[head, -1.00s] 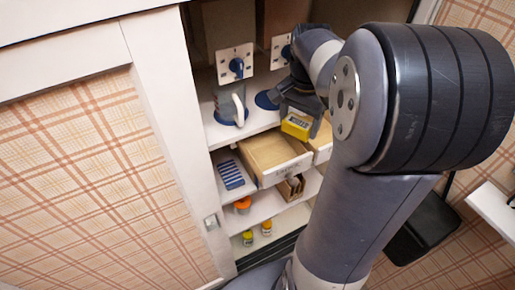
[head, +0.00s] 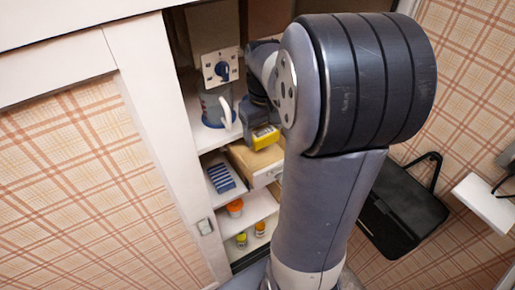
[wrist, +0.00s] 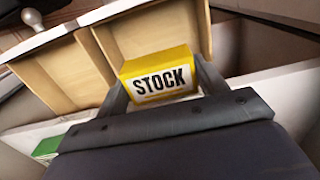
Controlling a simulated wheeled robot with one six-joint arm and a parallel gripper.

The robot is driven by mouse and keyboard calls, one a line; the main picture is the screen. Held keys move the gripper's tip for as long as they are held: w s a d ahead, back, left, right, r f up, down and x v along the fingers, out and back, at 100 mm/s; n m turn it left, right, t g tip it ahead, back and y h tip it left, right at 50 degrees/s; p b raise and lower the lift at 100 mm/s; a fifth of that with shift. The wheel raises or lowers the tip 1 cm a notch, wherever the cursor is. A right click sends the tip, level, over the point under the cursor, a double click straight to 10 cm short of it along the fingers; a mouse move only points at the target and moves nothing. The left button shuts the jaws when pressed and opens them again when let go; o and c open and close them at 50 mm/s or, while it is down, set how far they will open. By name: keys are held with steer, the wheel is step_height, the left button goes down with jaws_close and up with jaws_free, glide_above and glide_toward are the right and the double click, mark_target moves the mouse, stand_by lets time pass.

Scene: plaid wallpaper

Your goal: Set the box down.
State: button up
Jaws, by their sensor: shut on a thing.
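A yellow box (wrist: 158,75) with a white label reading STOCK is between the two fingers of my gripper (wrist: 160,85) in the wrist view. The gripper is shut on it. In the head view the yellow box (head: 265,137) hangs at the end of my gripper (head: 258,122), over or just in front of an open wooden drawer (head: 256,162). My arm hides the drawer's right part. In the wrist view, open wooden drawer compartments (wrist: 160,33) lie beyond the box. I cannot tell whether the box touches the drawer.
A mug (head: 217,107) stands on the shelf left of my gripper, under a plate with a blue knob (head: 222,70). Lower shelves hold a blue striped item (head: 221,178), an orange-lidded jar (head: 235,208) and small yellow-lidded jars (head: 241,240).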

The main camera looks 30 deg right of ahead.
mark_target(264, 132)
steer(key=f, duration=0.2)
steer(key=shift+s+f, duration=0.2)
steer(key=shift+f, duration=2.3)
steer(key=shift+f, duration=0.2)
steer(key=o, duration=1)
step_height(264, 132, up, 12)
steer(key=shift+r, duration=0.25)
